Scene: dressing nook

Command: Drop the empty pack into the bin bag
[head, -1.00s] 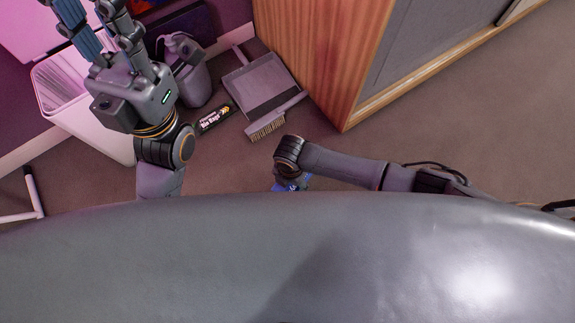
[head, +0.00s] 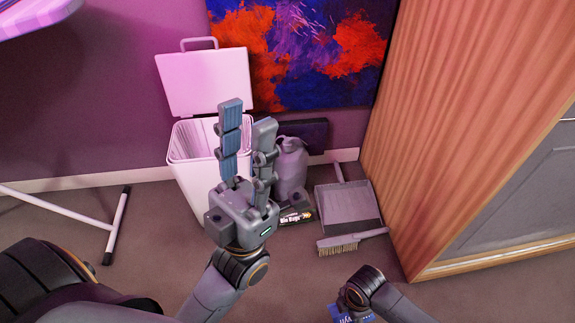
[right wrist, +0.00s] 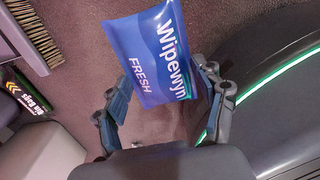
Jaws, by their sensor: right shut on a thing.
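The empty pack (right wrist: 155,55) is a blue and white "Wipewyn Fresh" wipes packet. My right gripper (right wrist: 160,95) is shut on it, one finger at each side. In the head view the pack (head: 338,314) shows only as a blue bit at the bottom edge, with most of the right gripper hidden by its wrist. The bin bag (head: 193,136) is a pale lining inside the white bin (head: 188,186), whose lid stands open against the wall. My left gripper (head: 248,112) is open and empty, its fingers pointing up in front of the bin's right side.
A dustpan (head: 347,203) and brush (head: 340,245) lie beside the wooden cabinet (head: 455,130). A white stand leg (head: 117,225) is at left.

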